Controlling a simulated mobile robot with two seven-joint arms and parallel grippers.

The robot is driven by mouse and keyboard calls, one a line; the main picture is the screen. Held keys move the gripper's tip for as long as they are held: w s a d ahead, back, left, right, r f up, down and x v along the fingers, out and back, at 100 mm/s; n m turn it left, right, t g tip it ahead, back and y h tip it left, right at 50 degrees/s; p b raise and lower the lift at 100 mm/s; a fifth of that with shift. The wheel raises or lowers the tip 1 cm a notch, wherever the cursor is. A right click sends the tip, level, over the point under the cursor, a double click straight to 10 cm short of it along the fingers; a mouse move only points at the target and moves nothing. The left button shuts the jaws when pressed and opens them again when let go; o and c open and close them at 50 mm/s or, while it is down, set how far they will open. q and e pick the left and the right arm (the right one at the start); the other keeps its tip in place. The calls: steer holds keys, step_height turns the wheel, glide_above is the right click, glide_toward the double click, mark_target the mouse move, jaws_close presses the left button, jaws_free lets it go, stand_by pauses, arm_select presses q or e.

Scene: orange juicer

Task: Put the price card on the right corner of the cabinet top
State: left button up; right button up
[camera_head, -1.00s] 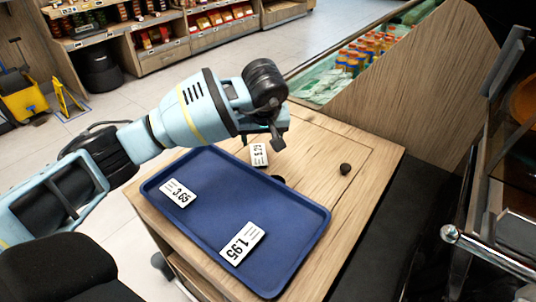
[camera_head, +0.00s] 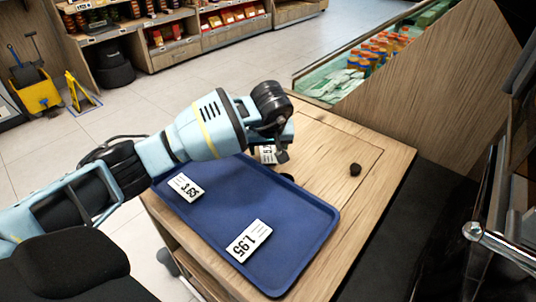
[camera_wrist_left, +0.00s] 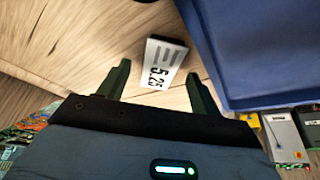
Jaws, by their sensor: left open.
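A white price card reading 5.25 lies on the wooden cabinet top (camera_head: 318,135), beyond the far edge of the blue tray. In the head view this card (camera_head: 266,155) is partly hidden by my left gripper (camera_head: 280,154). In the left wrist view the card (camera_wrist_left: 164,62) shows between the two open fingers of my left gripper (camera_wrist_left: 159,76), with no clear contact. Two other price cards lie in the tray: one reads 3.65 (camera_head: 186,187), the other 1.95 (camera_head: 249,242). My right gripper is not in view.
The blue tray (camera_head: 290,262) covers much of the cabinet top's near and left part. A wooden side panel (camera_head: 430,90) rises behind.

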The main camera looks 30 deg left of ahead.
mark_target(268, 153)
arm_select(q)
steer(key=shift+w+a+f, duration=0.15)
steer(key=shift+w+f, duration=0.05)
steer(key=shift+f, duration=0.4)
steer(key=shift+c, duration=0.4)
steer(key=shift+r, duration=0.1)
steer(key=c, duration=1.1)
steer(key=shift+r, duration=0.1)
steer(key=shift+r, duration=0.65)
step_height(268, 153, up, 3)
steer(key=shift+f, duration=0.2)
steer(key=s, duration=0.5)
steer(key=s+a+p, duration=0.1)
steer(key=s, duration=0.4)
steer(key=s+a+r, duration=0.1)
steer(key=s, duration=0.5)
